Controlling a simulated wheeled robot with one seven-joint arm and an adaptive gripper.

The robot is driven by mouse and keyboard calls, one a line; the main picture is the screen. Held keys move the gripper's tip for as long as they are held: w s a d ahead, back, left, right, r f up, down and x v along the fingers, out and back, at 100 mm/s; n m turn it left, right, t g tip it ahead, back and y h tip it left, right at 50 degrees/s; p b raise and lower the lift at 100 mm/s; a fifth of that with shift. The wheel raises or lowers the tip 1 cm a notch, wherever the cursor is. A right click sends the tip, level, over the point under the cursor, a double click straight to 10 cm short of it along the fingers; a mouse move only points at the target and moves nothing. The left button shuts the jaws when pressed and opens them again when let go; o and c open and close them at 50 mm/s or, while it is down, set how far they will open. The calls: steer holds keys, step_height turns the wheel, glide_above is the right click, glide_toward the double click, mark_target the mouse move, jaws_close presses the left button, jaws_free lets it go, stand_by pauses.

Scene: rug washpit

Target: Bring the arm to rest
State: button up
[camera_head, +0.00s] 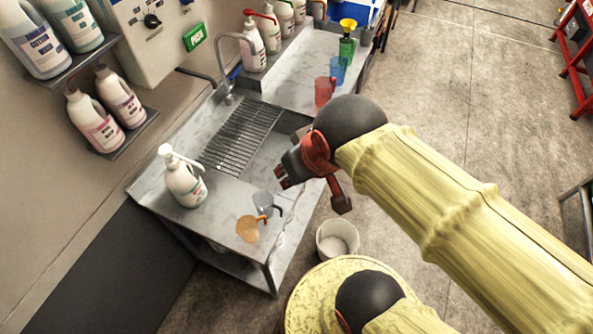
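My gripper (312,193) is near the middle of the head view. Its dark fingers are spread apart, with nothing between them. My arm, in a yellow sleeve, reaches in from the lower right. The gripper appears over or just beside the right edge of the steel sink table (218,200); its exact height cannot be told. The wrist hides part of the table edge.
A white pump bottle (185,183), an orange jug (247,229) and a clear jug (264,203) stand on the table's near end. Red (325,91) and blue (338,69) jugs stand farther back. A white bucket (337,240) is on the floor.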

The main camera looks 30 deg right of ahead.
steer(key=shift+s+r, duration=0.25)
steer(key=shift+s, duration=0.15)
step_height(320, 180, down, 22)
steer(key=b, duration=2.1)
steer(key=shift+b, duration=0.35)
steer(key=shift+r, duration=0.1)
